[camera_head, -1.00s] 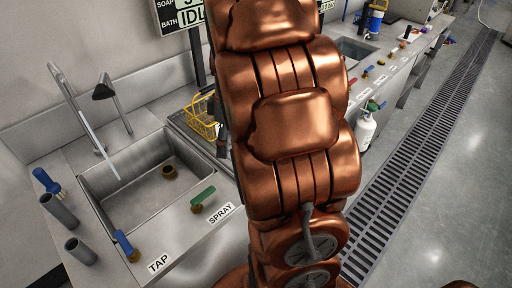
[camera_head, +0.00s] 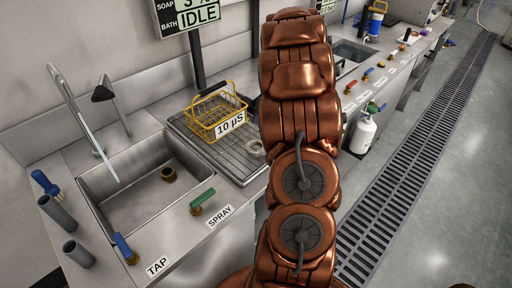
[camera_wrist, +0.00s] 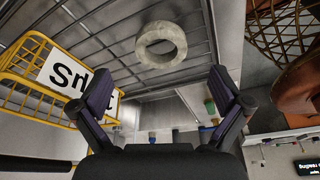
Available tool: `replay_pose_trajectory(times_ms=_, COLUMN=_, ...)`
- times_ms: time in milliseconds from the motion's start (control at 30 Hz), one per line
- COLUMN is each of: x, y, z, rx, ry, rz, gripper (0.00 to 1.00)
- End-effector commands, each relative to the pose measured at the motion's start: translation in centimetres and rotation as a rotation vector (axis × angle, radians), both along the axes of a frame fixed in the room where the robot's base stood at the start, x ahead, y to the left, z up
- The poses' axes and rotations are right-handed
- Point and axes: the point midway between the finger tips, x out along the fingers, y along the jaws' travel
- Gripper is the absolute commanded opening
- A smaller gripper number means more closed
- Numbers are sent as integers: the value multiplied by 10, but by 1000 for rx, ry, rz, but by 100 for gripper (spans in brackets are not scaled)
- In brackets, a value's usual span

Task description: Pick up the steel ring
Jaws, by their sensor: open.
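The steel ring (camera_wrist: 160,62) is a pale grey, thick-walled ring lying on the wire drain rack (camera_wrist: 112,42). In the head view the ring (camera_head: 250,149) shows at the rack's right side, close beside my arm. My gripper (camera_wrist: 162,84) is open and empty in the wrist view, its two dark fingers spread apart. The ring appears beyond the fingertips, roughly centred between them and not touching either. In the head view my arm hides the gripper.
A yellow wire basket (camera_head: 206,130) with a "10 µS" tag stands on the rack left of the ring. The sink (camera_head: 131,194), its tap (camera_head: 83,122) and a green-handled valve (camera_head: 202,198) are further left. A white bottle (camera_head: 363,132) hangs at the counter's right edge.

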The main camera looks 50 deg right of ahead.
Motion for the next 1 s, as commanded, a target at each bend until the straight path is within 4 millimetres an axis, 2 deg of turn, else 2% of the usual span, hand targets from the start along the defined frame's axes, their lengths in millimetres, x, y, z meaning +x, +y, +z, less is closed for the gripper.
replay_pose_trajectory(times_ms=500, x=5, y=16, z=-49, rx=0, ry=4, rz=-1, gripper=100)
replay_pose_trajectory(times_ms=767, x=6, y=16, z=-51, rx=0, ry=2, rz=-1, gripper=100)
replay_pose_trajectory(times_ms=1000, x=6, y=16, z=-51, rx=0, ry=2, rz=-1, gripper=75)
